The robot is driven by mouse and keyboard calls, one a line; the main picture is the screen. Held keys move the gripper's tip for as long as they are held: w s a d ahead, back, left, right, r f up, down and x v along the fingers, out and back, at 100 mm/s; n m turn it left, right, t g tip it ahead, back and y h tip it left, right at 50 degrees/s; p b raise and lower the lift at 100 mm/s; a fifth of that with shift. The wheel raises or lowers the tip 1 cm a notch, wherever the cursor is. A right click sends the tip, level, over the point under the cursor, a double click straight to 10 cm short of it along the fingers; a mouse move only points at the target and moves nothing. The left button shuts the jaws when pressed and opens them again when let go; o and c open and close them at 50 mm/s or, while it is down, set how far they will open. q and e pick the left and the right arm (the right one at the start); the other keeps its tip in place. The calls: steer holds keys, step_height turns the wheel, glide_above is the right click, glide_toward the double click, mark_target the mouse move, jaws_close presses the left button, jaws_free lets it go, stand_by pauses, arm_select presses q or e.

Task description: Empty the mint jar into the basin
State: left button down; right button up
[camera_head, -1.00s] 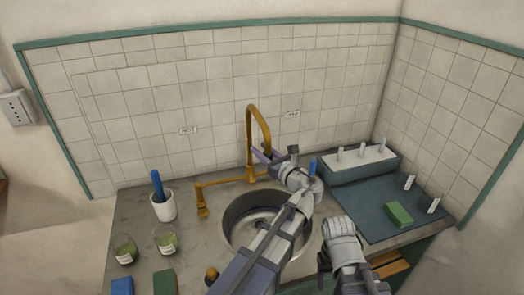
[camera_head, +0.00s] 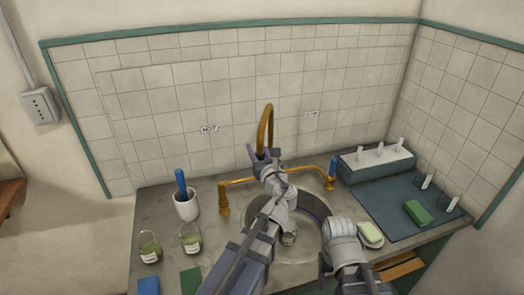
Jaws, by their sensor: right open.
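Two small glass jars with green contents and pale labels stand left of the basin: the left jar (camera_head: 150,247) and the right jar (camera_head: 190,238). I cannot read which is mint. The round metal basin (camera_head: 311,208) is sunk in the counter, partly hidden by my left arm. My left gripper (camera_head: 264,154) is above the back of the basin, in front of the brass tap spout (camera_head: 265,120). Its purple fingers are apart, with nothing visibly held. My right gripper (camera_head: 342,240) is at the basin's front right, open. Its fingertips are hard to make out.
A white cup (camera_head: 186,206) with a blue-handled tool stands behind the jars. Blue (camera_head: 148,286) and green (camera_head: 191,281) blocks lie at the front left. A soap dish (camera_head: 370,235), a dark mat (camera_head: 390,205) with a green sponge (camera_head: 418,212), and a rack (camera_head: 375,165) occupy the right.

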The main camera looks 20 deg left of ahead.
arm_select(q)
steer(key=shift+w+a+r, duration=0.1)
steer(key=shift+w+a, duration=0.05)
steer(key=shift+a, duration=1.6)
steer(key=c, duration=0.7)
jaws_free()
steer(key=shift+w+d, duration=0.1)
steer(key=shift+o, duration=0.9)
steer(key=shift+s, duration=0.2)
